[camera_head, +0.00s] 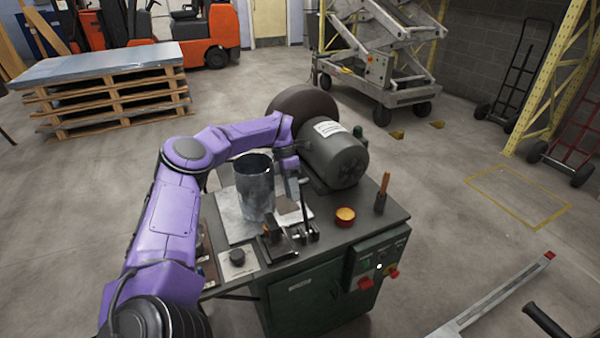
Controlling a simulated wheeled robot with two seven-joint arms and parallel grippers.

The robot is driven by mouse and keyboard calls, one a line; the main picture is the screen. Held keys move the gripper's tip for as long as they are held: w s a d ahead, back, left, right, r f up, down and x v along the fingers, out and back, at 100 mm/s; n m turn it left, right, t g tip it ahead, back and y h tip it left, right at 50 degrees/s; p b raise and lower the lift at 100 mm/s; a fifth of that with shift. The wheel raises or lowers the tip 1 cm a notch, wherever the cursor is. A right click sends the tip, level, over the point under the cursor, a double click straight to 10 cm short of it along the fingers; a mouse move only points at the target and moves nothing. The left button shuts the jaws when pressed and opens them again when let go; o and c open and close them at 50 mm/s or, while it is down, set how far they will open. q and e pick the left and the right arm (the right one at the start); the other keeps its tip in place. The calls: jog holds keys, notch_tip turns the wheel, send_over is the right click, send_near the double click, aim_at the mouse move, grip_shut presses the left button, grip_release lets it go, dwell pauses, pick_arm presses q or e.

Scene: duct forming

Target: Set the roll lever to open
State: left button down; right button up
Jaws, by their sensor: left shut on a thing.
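A thin dark upright lever (305,205), which I take for the roll lever, stands on the green machine cabinet's top beside a small black clamp-like fitting (276,240). My left gripper (293,190) reaches down at the lever's upper part and is shut on it. The contact is small in the picture, and the fingertips are hard to make out. A grey metal cylinder (255,190) stands upright just left of the gripper, on a light metal plate (230,219). My right gripper is out of view.
A grey motor (336,158) sits behind the gripper. A long grey bar with a red tip (500,300) is at lower right.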

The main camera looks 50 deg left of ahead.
pick_arm(q)
jog(key=shift+w+a+f, duration=0.1)
jog(key=shift+a+f, duration=0.1)
jog(key=shift+a, duration=0.1)
dwell(0.4)
jog(key=c, duration=0.9)
grip_release()
jog(key=shift+a, duration=0.1)
jog(key=shift+a+r+b, duration=0.1)
jog(key=shift+r+b, duration=0.1)
jog(key=shift+b, duration=0.1)
jog(key=shift+p+v, duration=0.7)
jog(key=shift+v, duration=4.35)
